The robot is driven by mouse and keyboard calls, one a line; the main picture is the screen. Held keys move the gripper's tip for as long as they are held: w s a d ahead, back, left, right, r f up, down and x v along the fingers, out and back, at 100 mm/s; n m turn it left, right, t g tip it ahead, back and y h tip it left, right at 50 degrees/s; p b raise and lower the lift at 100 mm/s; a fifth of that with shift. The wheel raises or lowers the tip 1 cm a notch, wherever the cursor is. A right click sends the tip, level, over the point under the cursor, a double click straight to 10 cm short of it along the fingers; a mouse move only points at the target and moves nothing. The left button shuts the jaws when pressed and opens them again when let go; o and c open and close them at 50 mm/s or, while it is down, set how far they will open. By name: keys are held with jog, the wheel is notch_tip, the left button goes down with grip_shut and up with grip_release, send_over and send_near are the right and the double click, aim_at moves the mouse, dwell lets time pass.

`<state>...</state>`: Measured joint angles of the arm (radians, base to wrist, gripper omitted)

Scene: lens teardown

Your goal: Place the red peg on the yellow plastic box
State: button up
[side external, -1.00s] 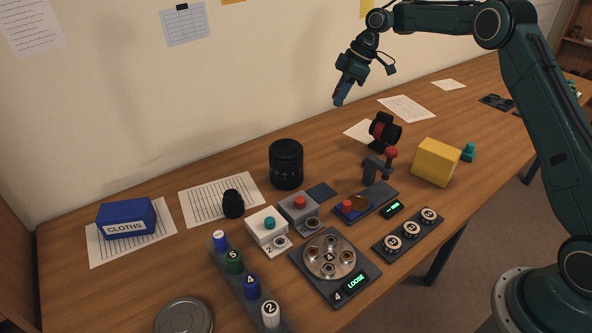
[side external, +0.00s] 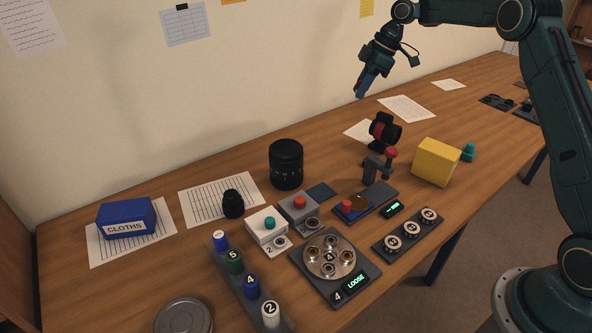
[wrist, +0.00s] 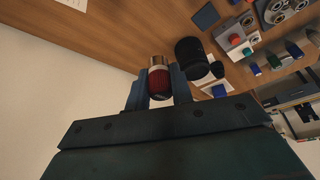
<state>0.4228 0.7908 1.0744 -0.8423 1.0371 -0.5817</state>
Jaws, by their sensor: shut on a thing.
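My gripper (side external: 363,84) is raised high above the back of the table, near the wall, pointing down and to the left. In the wrist view it is shut on the red peg (wrist: 160,84), a ribbed red cylinder with a brassy end cap, between the two blue-grey fingers. In the side view the peg is mostly hidden by the fingers. The yellow plastic box (side external: 436,162) stands on the right part of the table, below and to the right of my gripper, apart from it. Its top shows nothing on it.
A red-ringed black device (side external: 384,131) and a red-knobbed clamp (side external: 378,168) stand left of the box. A teal piece (side external: 468,153) sits right of it. A black lens (side external: 286,164), blue cloths box (side external: 127,217) and turntable (side external: 330,257) lie farther left and forward.

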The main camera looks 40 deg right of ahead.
jog(key=s+d+r, duration=0.4)
jog(key=s+d, duration=0.4)
jog(key=d, duration=0.1)
notch_tip(320, 180, up, 4)
send_over(436, 148)
jog(key=s+d, duration=0.1)
jog(key=shift+r, duration=0.1)
notch_tip(436, 148, down, 16)
jog(key=shift+r, duration=0.1)
jog(key=shift+f, duration=2.1)
jog(key=shift+f, duration=0.1)
jog(key=o, duration=0.9)
jog(key=shift+o, duration=0.2)
